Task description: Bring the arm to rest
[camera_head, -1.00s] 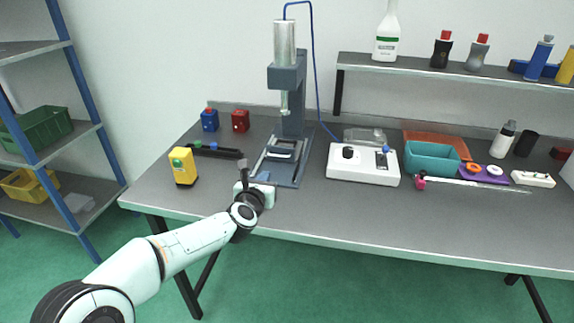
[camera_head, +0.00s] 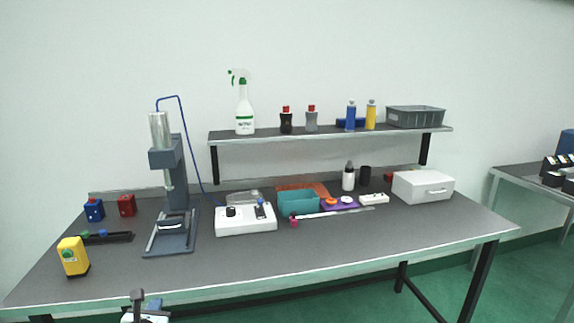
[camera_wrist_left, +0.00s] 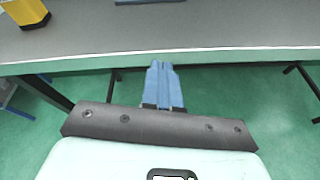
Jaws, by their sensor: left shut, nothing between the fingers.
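My left gripper (camera_head: 138,298) shows at the bottom edge of the head view, in front of the table's front edge. In the left wrist view its blue fingers (camera_wrist_left: 163,85) are together with nothing between them, over the green floor just short of the table edge. Most of my left arm is below the head view. My right gripper is in neither view.
The grey workbench (camera_head: 330,250) carries a blue-grey press (camera_head: 172,190), a yellow device (camera_head: 72,257) near the front left, a white control box (camera_head: 246,220) and a teal bin (camera_head: 298,203). A shelf (camera_head: 330,135) stands behind. The front of the bench is mostly clear.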

